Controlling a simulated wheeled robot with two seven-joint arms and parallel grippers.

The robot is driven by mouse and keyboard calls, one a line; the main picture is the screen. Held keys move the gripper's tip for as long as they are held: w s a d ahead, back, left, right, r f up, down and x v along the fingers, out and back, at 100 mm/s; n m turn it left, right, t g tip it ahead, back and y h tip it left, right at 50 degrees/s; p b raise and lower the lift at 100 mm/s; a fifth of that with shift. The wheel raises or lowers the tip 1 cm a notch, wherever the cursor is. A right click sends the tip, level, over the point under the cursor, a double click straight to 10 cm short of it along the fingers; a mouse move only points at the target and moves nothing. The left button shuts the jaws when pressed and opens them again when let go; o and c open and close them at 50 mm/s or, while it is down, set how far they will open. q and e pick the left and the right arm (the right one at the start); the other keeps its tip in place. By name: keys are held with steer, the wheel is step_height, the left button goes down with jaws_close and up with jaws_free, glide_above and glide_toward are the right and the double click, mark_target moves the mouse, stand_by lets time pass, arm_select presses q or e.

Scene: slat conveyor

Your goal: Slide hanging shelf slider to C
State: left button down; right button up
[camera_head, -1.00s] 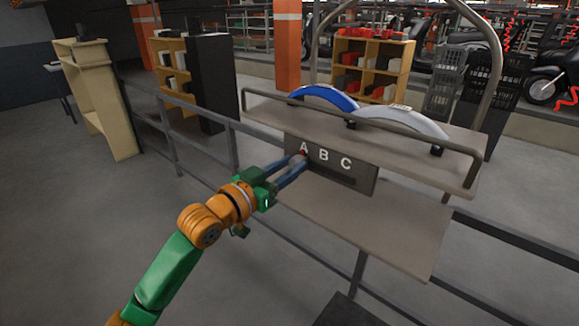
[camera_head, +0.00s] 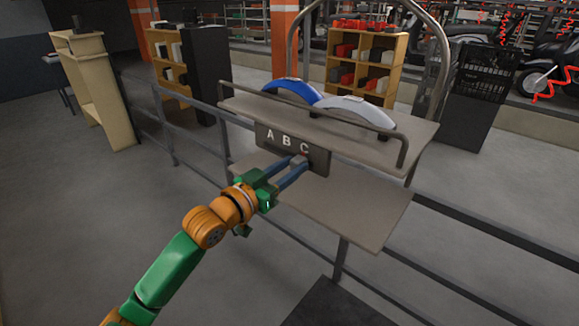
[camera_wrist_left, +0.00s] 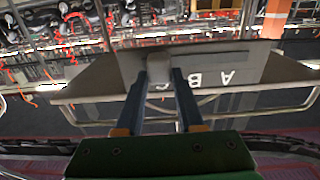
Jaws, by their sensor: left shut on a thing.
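The slider knob (camera_head: 299,160), a small grey block, stands at the C end of the dark panel (camera_head: 318,158) lettered A, B, C. The panel is on the front edge of the hanging shelf (camera_head: 410,143). My left gripper (camera_head: 292,170) has its blue fingers shut on the knob. In the left wrist view, the fingers (camera_wrist_left: 159,82) flank the pale knob (camera_wrist_left: 158,65). The letters appear upside down there, with the slot (camera_wrist_left: 217,59) running off to the right of the knob. My right gripper is out of view.
A blue arched part (camera_head: 293,89) and a silver one (camera_head: 357,108) lie on the upper shelf behind a rail. A lower shelf board (camera_head: 350,210) juts out below the panel. Grey railings (camera_head: 440,227) run behind my arm. Open floor lies left.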

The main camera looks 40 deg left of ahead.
arm_select(q)
steer(key=c, duration=0.5)
jaws_free()
steer(key=shift+d+f, duration=0.1)
steer(key=shift+d, duration=0.25)
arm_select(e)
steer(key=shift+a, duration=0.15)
arm_select(q)
steer(key=s, duration=0.2)
steer(key=s+b, duration=0.1)
steer(key=s, duration=0.1)
steer(key=s+b, duration=0.1)
steer(key=s, duration=0.2)
steer(key=shift+a, duration=0.3)
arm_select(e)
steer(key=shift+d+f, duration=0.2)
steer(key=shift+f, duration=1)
